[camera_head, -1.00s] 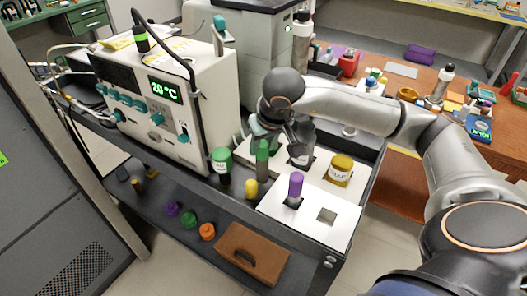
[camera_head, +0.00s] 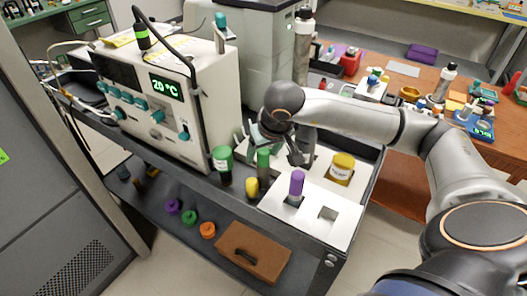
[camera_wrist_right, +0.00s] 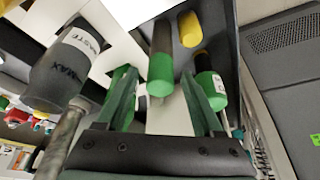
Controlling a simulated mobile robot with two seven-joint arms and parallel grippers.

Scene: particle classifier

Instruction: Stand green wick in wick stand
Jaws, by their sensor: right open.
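The green wick (camera_head: 264,163) stands upright beside a white plate with square openings (camera_head: 312,222), which looks like the wick stand. A purple wick (camera_head: 296,184) stands in one opening; another opening (camera_head: 328,214) is empty. My right gripper (camera_head: 254,136) is open, just behind the green wick in the head view. In the right wrist view its green fingers (camera_wrist_right: 162,84) point towards the green end of the wick (camera_wrist_right: 160,74), which shows between them. I cannot tell how far apart in depth they are. My left gripper is out of view.
A yellow wick (camera_head: 252,187) and a green-lidded jar (camera_head: 222,160) stand close by. A yellow jar (camera_head: 342,167) is to the right. A grey labelled jar (camera_wrist_right: 62,75) is beside the gripper. The 20 °C instrument (camera_head: 170,110) stands left; a brown case (camera_head: 253,252) lies below.

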